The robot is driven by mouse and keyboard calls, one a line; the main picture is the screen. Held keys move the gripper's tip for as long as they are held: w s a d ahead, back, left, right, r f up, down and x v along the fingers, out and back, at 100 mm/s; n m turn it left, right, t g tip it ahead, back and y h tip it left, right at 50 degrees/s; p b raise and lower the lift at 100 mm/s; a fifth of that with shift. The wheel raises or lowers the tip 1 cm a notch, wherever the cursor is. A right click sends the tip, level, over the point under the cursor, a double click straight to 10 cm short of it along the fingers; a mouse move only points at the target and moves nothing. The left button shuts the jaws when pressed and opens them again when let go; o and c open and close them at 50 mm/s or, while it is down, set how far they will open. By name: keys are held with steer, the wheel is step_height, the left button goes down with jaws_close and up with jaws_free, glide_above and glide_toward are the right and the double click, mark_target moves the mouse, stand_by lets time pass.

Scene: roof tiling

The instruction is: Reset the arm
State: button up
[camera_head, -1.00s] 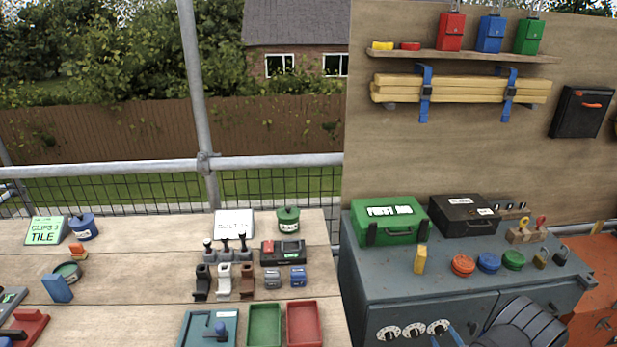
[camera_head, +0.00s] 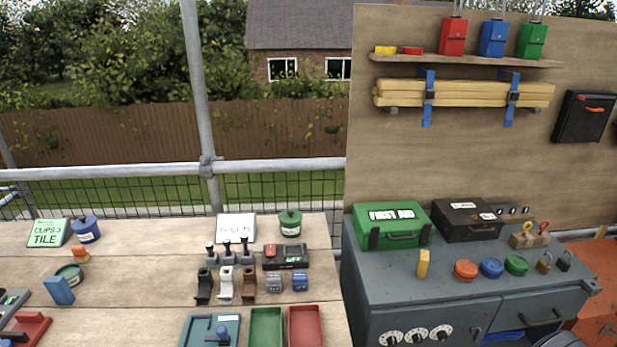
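My gripper's fingers are not in view. Only a small dark rounded shape, which seems to be part of my arm, shows at the bottom edge on the right. A blue piece (camera_head: 503,336) shows beside it, low in front of the grey cabinet (camera_head: 385,290). I cannot tell whether the blue piece belongs to the cabinet or to something else. No object is seen held.
A wooden bench (camera_head: 130,280) at left bears a green tray (camera_head: 266,328), a red tray (camera_head: 305,326) and small tools. On the cabinet stand a first aid box (camera_head: 392,224), a black case (camera_head: 466,218) and coloured discs. A metal rail (camera_head: 110,171) runs behind.

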glide_toward(444, 338)
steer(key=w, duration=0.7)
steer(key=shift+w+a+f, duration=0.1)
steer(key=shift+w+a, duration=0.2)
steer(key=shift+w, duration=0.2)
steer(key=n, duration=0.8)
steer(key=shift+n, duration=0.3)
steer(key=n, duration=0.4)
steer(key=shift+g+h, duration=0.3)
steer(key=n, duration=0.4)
